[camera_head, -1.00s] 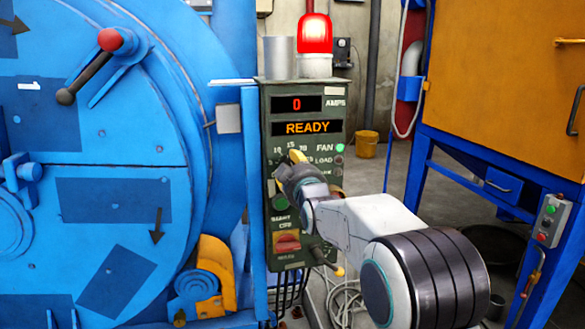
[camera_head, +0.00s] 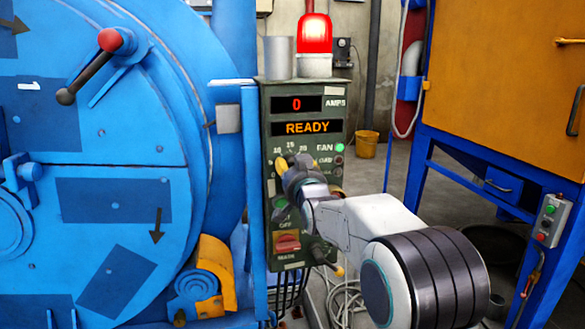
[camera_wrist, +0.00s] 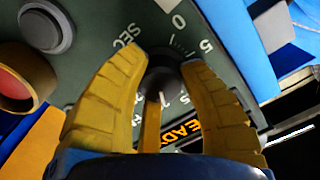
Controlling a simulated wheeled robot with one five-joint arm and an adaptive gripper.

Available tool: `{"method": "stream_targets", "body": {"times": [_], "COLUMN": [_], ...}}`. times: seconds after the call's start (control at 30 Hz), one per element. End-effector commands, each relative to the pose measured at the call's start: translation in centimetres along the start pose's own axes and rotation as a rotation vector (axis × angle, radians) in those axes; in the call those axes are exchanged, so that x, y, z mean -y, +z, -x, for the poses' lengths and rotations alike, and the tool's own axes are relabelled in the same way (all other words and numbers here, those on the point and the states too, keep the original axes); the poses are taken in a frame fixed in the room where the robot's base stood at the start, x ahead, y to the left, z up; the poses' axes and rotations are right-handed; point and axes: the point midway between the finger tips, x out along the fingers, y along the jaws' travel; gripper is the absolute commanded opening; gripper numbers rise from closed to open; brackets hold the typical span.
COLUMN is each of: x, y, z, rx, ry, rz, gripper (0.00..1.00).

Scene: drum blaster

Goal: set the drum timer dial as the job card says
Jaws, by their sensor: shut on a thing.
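The green control panel (camera_head: 270,115) stands beside the blue drum machine. Its dial is hidden behind my gripper (camera_head: 290,170) in the head view; scale marks such as 10, 15 and 20 show above it. In the wrist view the dark dial knob (camera_wrist: 163,78) sits between the yellow fingers of my gripper (camera_wrist: 163,62), which is shut on it. A pale line shows on the knob, pointing toward the lower part of the picture. The marks SEC, 0 and 5 are readable around it; others are covered. I cannot make out a job card.
The panel displays (camera_head: 307,128) read 0 AMPS and READY. A red beacon (camera_head: 315,35) glows on top. Below the dial is a red switch (camera_head: 287,241). The blue drum machine (camera_head: 120,180) is close on the left; an orange cabinet (camera_head: 505,90) stands right.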

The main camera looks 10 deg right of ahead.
Motion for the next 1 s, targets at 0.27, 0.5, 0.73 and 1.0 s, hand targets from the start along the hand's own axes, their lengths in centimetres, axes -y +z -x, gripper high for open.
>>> {"method": "stream_targets", "body": {"times": [0.27,0.5,0.73,1.0], "x": [0.04,0.05,0.06,0.06], "y": [0.0,0.02,0.03,0.04], "z": [-0.03,-0.03,-0.03,-0.03], "rx": [0.0,0.0,0.0,0.001], "ry": [-0.001,-0.001,-0.001,-0.001], "rz": [-0.121,-0.162,-0.167,-0.166], "gripper": [0.05,0.05,0.05,0.46]}}
